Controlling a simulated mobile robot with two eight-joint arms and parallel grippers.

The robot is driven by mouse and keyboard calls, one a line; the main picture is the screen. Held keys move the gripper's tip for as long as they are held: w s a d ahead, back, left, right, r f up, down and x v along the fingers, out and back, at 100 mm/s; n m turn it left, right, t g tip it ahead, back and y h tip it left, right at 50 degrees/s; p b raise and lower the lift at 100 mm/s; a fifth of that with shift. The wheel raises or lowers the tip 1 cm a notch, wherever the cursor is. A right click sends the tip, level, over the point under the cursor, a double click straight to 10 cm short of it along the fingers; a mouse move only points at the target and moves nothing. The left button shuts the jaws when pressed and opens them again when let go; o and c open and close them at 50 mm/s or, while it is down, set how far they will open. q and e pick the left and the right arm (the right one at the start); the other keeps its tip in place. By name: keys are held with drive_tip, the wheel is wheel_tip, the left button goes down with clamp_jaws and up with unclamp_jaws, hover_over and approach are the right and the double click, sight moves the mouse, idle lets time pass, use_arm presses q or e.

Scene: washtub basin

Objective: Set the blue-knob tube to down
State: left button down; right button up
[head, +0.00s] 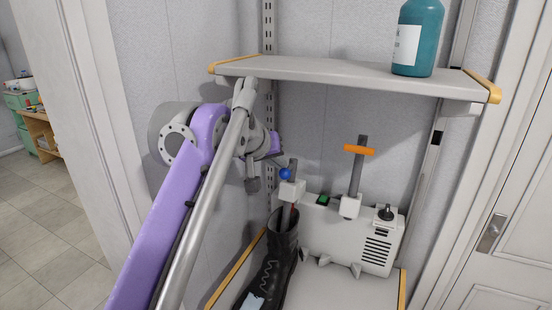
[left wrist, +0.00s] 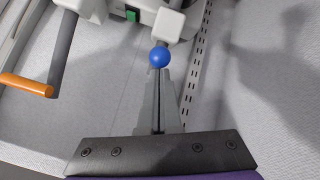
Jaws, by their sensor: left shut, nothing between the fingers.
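The blue knob (head: 285,174) sits at a white block (head: 292,190) on the left of a white machine. A short grey tube stands up beside the knob, and a dark boot (head: 268,270) stands below it. My left gripper (head: 283,161) is shut and empty, its fingertips close to the knob. In the left wrist view the blue knob (left wrist: 160,57) lies right at the tips of the closed fingers (left wrist: 160,72). I cannot tell whether they touch. The fingers hide part of the tube there. My right gripper is not in view.
The white machine (head: 376,244) has a green switch (head: 323,200), a black dial (head: 386,213) and a raised tube with an orange handle (head: 359,150). A shelf (head: 350,76) with a teal bottle (head: 418,38) hangs above. The wall is close behind.

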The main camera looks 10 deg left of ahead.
use_arm(q)
drive_tip(key=f+b, duration=0.1)
drive_tip(key=f, duration=0.1)
drive_tip(key=s+f+b, duration=0.1)
drive_tip(key=f, duration=0.1)
drive_tip(key=shift+s+a+f, duration=0.1)
drive_tip(key=shift+s, duration=0.05)
idle(0.4)
